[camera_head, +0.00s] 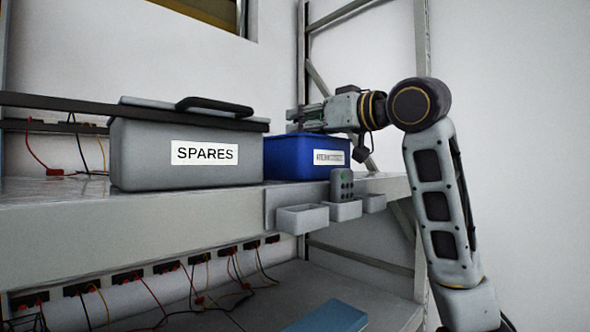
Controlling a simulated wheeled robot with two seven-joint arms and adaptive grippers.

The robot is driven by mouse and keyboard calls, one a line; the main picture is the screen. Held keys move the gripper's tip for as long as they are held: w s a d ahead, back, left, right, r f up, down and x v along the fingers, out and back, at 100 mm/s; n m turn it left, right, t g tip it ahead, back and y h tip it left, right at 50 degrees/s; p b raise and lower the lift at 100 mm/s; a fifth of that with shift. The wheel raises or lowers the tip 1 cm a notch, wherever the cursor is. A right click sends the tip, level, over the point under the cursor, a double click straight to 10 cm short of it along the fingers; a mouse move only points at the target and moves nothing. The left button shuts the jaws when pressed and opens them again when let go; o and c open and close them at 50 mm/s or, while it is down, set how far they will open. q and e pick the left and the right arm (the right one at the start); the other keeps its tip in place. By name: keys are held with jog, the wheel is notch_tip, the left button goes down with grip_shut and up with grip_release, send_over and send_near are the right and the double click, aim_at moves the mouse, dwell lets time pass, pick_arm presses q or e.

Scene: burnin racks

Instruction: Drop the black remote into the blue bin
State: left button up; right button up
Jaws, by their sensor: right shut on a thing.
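The blue bin (300,158) stands on the shelf, right of the grey SPARES box, with a white label on its front. My right gripper (300,117) is over the bin's opening, reaching in from the right. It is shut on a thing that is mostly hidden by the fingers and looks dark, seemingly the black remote. The bin's inside is hidden by its front wall. A dark grey remote (342,184) with buttons stands upright in a small holder on the shelf's front edge. My left gripper is not in view.
The grey SPARES box (190,155) with a handled lid stands left of the bin. Small grey holders (303,218) hang on the shelf edge. Cables and sockets (128,277) line the lower shelf, where a blue object (328,317) lies. A rack upright (421,45) rises behind my right arm.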

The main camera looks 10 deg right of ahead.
jog(key=o, duration=1.1)
jog(key=shift+c, duration=0.2)
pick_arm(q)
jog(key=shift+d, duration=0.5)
pick_arm(e)
jog(key=v, duration=1.2)
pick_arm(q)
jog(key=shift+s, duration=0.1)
